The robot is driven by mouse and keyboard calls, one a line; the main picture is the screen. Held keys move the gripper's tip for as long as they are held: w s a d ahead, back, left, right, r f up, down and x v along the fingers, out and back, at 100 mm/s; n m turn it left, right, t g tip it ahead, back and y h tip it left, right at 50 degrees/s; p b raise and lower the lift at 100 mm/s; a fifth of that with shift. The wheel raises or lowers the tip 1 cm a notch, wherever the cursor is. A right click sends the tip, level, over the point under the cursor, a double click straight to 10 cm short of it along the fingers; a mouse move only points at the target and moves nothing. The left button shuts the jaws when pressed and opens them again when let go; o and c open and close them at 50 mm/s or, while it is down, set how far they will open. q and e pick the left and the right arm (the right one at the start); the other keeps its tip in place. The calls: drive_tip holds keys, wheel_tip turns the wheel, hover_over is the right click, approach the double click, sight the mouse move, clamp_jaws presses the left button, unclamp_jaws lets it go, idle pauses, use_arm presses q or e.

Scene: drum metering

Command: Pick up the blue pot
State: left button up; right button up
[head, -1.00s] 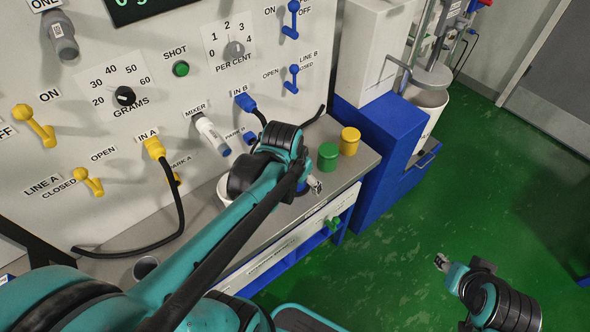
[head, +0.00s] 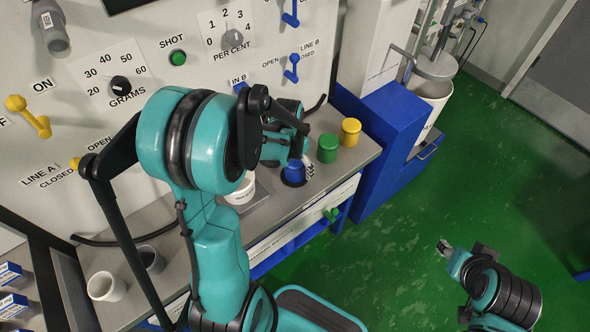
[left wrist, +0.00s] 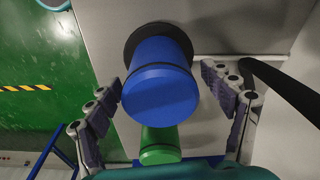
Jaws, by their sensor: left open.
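The blue pot (head: 293,174) stands on the grey bench ledge, left of the green pot, partly hidden by my left gripper in the head view. In the left wrist view the blue pot (left wrist: 161,80) is large and lies between the two fingers, with a dark ring around its far end. My left gripper (left wrist: 172,103) is open, with a finger on each side of the pot; a small gap shows at the right finger, and the left fingertip is very close to it. My right gripper (head: 442,247) is over the green floor, far from the pot; its fingers are too small to judge.
A green pot (head: 327,148) and a yellow pot (head: 350,132) stand right of the blue one. A white cup (head: 241,190) stands to its left. The control panel (head: 200,66) rises behind, and a blue cabinet (head: 379,139) stands to the right. A black cable lies along the ledge.

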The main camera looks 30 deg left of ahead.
use_arm(q)
drive_tip(key=shift+w+f, duration=0.2)
drive_tip(key=shift+f, duration=0.6)
drive_tip(key=shift+s+r, duration=0.1)
drive_tip(key=shift+c, duration=0.7)
drive_tip(key=c, duration=1.3)
